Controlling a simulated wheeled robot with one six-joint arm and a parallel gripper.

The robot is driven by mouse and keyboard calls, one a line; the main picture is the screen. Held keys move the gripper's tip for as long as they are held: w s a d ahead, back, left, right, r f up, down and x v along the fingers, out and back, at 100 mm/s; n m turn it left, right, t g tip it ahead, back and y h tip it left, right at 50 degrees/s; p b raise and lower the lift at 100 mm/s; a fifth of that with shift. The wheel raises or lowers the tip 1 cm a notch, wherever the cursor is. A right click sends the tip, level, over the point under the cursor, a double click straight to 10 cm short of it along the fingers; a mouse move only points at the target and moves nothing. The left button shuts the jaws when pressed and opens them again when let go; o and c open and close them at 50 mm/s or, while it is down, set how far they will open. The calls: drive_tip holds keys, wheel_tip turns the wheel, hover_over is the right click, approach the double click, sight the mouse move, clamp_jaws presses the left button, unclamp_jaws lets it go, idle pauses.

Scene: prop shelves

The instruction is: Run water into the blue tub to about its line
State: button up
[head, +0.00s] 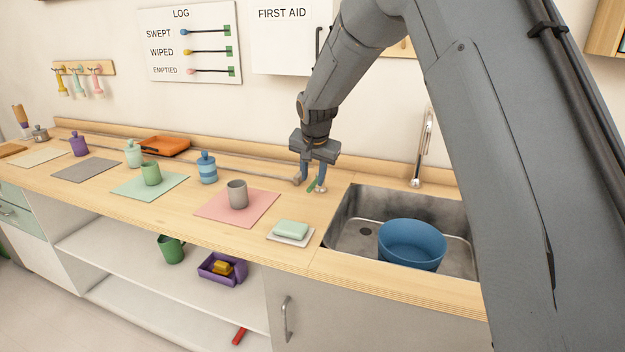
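The blue tub (412,258) sits in the metal sink (345,238), at the right of the counter. Its inside looks plain blue; I cannot make out a line or any water. The tall metal tap (427,140) stands behind the sink, above and behind the tub, partly close to my arm in the picture. No stream shows from it. My gripper (310,186) points down at the counter's back, left of the sink. Its fingers are apart, with a small green piece (311,185) showing between them; I cannot tell whether they touch it.
A soap bar on a white dish (290,236) lies left of the sink. A grey cup (237,194) stands on a pink mat (212,212). A blue bottle (206,168) and an orange tray (165,146) are farther left. My arm covers the right of the view.

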sight(315, 183)
drive_tip(key=shift+x, duration=1.45)
clamp_jaws()
